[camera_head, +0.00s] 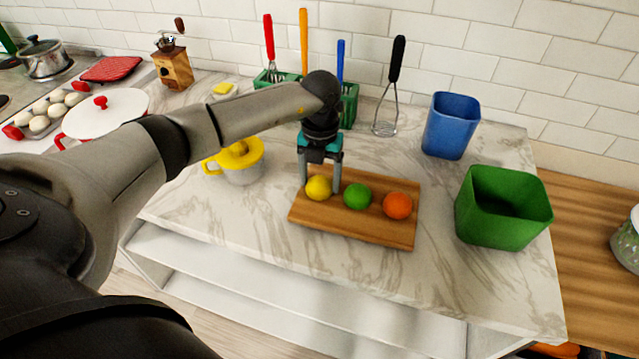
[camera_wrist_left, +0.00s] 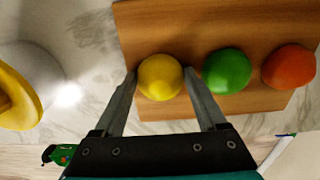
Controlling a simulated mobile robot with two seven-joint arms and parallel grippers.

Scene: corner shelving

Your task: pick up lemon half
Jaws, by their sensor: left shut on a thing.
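The lemon half (camera_head: 318,188) is a yellow rounded fruit at the left end of a wooden cutting board (camera_head: 370,228). It also shows in the left wrist view (camera_wrist_left: 160,77). My left gripper (camera_head: 320,185) points down over it, with one finger on each side. In the wrist view the fingers touch or nearly touch its sides, and the gripper is shut on it. The lemon half appears to rest on the board. A green lime half (camera_head: 357,196) and an orange half (camera_head: 397,205) sit to its right on the board. My right gripper is not in view.
A green bin (camera_head: 503,207) and a blue bin (camera_head: 451,125) stand to the right. Marble counter is clear in front of the board.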

